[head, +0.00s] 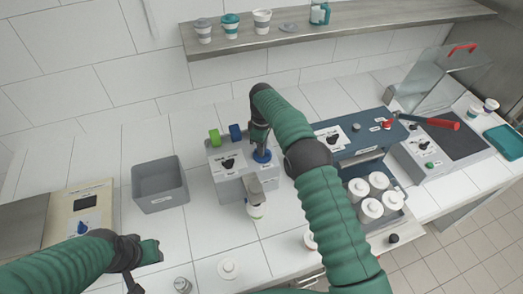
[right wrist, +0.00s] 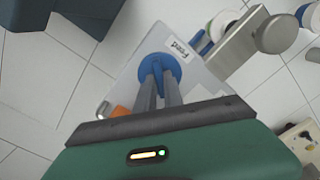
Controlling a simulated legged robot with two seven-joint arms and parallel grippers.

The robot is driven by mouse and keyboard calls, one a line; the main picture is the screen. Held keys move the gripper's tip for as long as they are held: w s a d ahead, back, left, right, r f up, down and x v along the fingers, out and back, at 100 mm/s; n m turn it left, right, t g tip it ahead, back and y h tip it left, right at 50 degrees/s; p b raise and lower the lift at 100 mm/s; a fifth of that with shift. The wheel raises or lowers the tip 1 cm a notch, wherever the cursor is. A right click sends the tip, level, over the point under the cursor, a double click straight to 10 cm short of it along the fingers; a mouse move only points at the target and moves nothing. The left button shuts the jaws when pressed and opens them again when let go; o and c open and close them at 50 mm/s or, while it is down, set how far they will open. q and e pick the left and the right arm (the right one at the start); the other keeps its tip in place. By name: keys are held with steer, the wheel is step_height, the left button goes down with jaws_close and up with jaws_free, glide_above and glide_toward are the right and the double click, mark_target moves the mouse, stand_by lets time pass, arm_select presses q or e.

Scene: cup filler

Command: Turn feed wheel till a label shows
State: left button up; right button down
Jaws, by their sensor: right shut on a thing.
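The blue feed wheel (head: 263,156) is on the grey machine (head: 232,187) in the middle of the counter. In the right wrist view the wheel (right wrist: 172,62) is a round blue disc. My right gripper (head: 260,146) comes down from above and its two fingers (right wrist: 158,84) are shut on the wheel's middle, hiding part of it. A white label (right wrist: 180,49) with dark, hard-to-read lettering lies at the wheel's far edge. My left gripper (head: 143,254) hangs over the front left of the counter, away from the machine; its jaws are unclear.
To the right are a blue-grey unit with white canisters (head: 371,208) and a red-handled press (head: 438,122). Cups (head: 230,25) stand on the shelf above. White discs lie at the front.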

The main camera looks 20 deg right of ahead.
steer(key=m, duration=0.4)
steer(key=shift+w+d+r+m, duration=0.1)
steer(key=shift+w+r+m, duration=0.15)
steer(key=shift+r+m, duration=0.1)
steer(key=m, duration=0.4)
steer(key=shift+m, duration=0.25)
steer(key=m, duration=0.4)
steer(key=shift+m, duration=2.3)
steer(key=c, duration=1.5)
jaws_free()
steer(key=shift+s+f, duration=0.1)
steer(key=shift+f, duration=0.05)
steer(key=shift+o, duration=0.2)
steer(key=shift+f, duration=0.1)
